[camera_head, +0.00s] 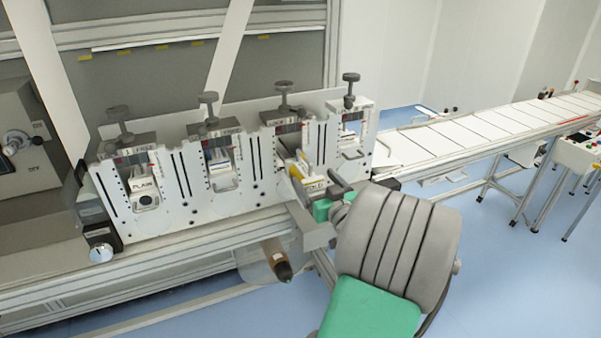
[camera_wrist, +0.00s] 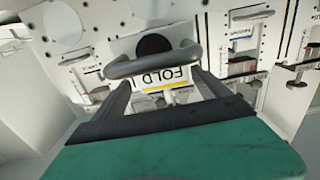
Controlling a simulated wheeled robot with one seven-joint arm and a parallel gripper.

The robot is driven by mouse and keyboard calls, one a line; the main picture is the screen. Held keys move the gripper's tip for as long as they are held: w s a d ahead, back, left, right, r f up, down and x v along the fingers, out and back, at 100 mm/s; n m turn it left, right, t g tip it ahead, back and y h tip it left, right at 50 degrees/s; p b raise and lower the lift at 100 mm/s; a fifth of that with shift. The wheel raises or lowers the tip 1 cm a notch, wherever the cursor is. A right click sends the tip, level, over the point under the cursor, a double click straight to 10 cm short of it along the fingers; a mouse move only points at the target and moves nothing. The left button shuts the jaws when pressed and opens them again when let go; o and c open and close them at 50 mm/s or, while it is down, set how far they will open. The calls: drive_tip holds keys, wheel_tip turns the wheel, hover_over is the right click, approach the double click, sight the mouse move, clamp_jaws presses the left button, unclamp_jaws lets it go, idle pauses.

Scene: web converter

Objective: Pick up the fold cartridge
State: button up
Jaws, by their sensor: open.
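The fold cartridge shows in the wrist view as a white face with an upside-down label reading FOLD (camera_wrist: 166,76), a yellow stripe, a dark round opening and a grey bar handle (camera_wrist: 150,63) across its front. In the head view the fold cartridge (camera_head: 312,187) sits at the third bay of the converter, partly hidden by my gripper. My gripper (camera_wrist: 160,84) is open in front of the cartridge, its two dark fingers reaching towards the handle, one near each end. I cannot tell whether they touch it. My gripper (camera_head: 328,192) also shows in the head view.
The converter's white front panel (camera_head: 180,190) holds other cartridges, one marked PLAIN (camera_head: 146,190), with clamp knobs above. A round-tipped roller (camera_head: 278,262) sticks out below. A conveyor (camera_head: 470,130) runs off to the right. The blue floor at the right front is clear.

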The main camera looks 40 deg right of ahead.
sight(304, 168)
drive_tip(key=p+x, duration=0.1)
drive_tip(key=x, duration=0.1)
drive_tip(key=p+x, duration=0.1)
drive_tip(key=x, duration=0.1)
drive_tip(key=p+x, duration=0.1)
drive_tip(key=shift+w+a+r, duration=0.25)
drive_tip(key=shift+w, duration=0.25)
drive_tip(key=shift+w+d, duration=0.1)
drive_tip(key=shift+w, duration=0.15)
drive_tip(key=shift+f, duration=0.1)
drive_tip(key=c, duration=0.3)
clamp_jaws()
